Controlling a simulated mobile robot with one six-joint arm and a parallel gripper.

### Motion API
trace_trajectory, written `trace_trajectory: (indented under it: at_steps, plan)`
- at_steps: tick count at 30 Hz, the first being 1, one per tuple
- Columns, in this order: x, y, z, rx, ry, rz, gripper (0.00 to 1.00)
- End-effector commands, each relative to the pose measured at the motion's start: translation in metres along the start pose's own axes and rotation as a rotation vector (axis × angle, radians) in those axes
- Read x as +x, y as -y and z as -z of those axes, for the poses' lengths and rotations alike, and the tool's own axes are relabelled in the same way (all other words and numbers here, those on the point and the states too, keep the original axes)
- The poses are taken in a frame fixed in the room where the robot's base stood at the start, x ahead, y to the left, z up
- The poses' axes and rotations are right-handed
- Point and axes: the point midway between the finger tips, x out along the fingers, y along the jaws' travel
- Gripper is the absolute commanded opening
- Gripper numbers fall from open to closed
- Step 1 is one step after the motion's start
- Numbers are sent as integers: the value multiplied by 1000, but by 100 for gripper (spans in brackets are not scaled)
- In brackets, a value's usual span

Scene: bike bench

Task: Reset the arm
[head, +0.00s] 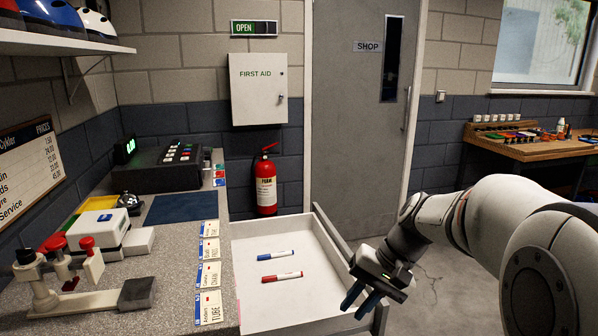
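My gripper (358,302) is at the end of my white arm, which reaches in from the right. Its two blue fingers point down over the right side of the open white drawer (262,238). The fingers are apart, with a narrow gap and nothing seen between them. A blue marker (276,255) and a red marker (282,277) lie on the drawer's floor, left of my gripper and apart from it.
The speckled counter (180,275) on the left holds a cash register (165,165), a bell (130,203), a red-knobbed device (90,255) and several tags. A fire extinguisher (265,185) hangs behind the drawer. A wooden workbench (530,150) stands at the back right, with open floor before it.

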Motion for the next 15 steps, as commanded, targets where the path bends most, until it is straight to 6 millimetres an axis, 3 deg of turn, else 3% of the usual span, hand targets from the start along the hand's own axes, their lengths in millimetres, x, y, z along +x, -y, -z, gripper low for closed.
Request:
trace_trajectory:
  at_steps: [1,6,9,15]
  plan:
    - [-10,1,-22,-26,-30,-63,20]
    - [-22,-19,-75,-113,-141,-266,20]
    - [-27,-31,-98,-169,-204,-360,20]
    - [-33,-49,-121,-249,-292,-468,20]
